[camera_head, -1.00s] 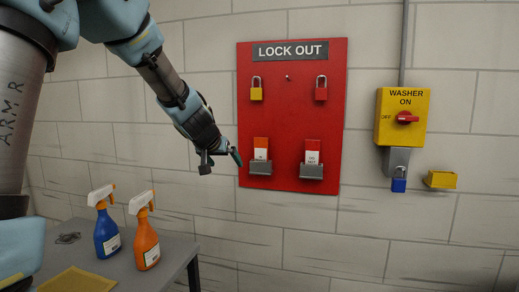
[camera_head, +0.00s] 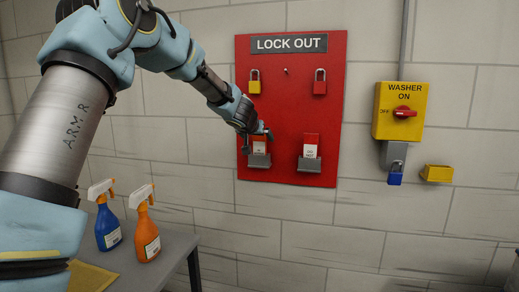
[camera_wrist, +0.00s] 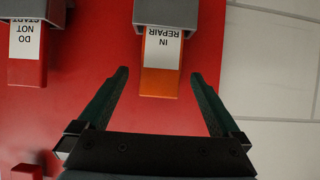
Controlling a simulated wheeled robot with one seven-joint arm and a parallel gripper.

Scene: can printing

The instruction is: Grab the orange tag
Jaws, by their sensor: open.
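The orange tag (camera_wrist: 162,80) has a white label reading "IN REPAIR" and sits in a grey holder (camera_wrist: 165,13) on the red lock out board. In the wrist view it lies between and just beyond the fingertips of my open, empty gripper (camera_wrist: 158,82), with clear space on both sides. In the head view my gripper (camera_head: 256,135) is in front of the board's lower left holder (camera_head: 257,161). The orange tag's white label (camera_head: 259,152) shows there, while its orange top is mostly hidden by my gripper.
A red tag (camera_head: 311,146) stands in the holder to the right. A yellow padlock (camera_head: 254,82) and a red padlock (camera_head: 320,82) hang above. A yellow washer switch (camera_head: 400,110) is on the wall. Two spray bottles, blue (camera_head: 107,226) and orange (camera_head: 146,232), stand on the table.

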